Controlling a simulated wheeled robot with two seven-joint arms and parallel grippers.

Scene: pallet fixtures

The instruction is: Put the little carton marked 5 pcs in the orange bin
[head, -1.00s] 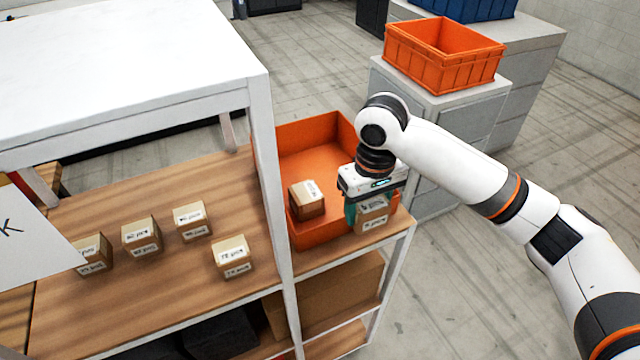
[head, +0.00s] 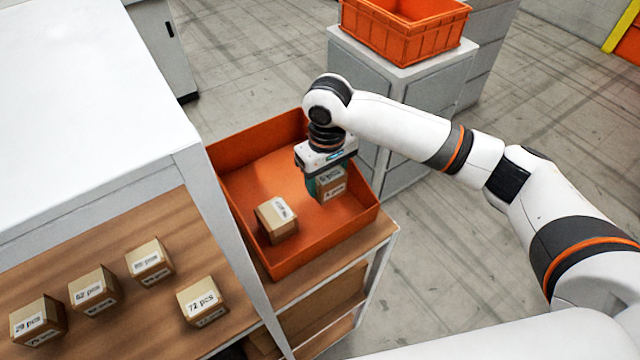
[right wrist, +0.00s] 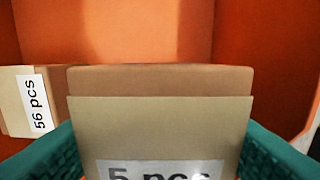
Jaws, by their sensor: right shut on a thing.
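My right gripper (head: 326,182) is shut on a little tan carton (head: 332,187). In the right wrist view the carton (right wrist: 160,115) sits between the green fingers, and its partly cut-off label reads 5 pcs. In the head view it is within the outline of the orange bin (head: 320,246), on its right side; I cannot tell whether it touches the floor. Another carton (head: 276,220) is in the bin, to the left of the held one; in the right wrist view its label (right wrist: 37,103) reads 56 pcs. My left gripper is not in view.
The bin stands on a wooden shelf beside a white rack post (head: 225,240). Several labelled cartons, one marked 72 pcs (head: 203,302), sit on the shelf to the left. A second orange bin (head: 404,35) stands on a grey cabinet (head: 400,100) behind.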

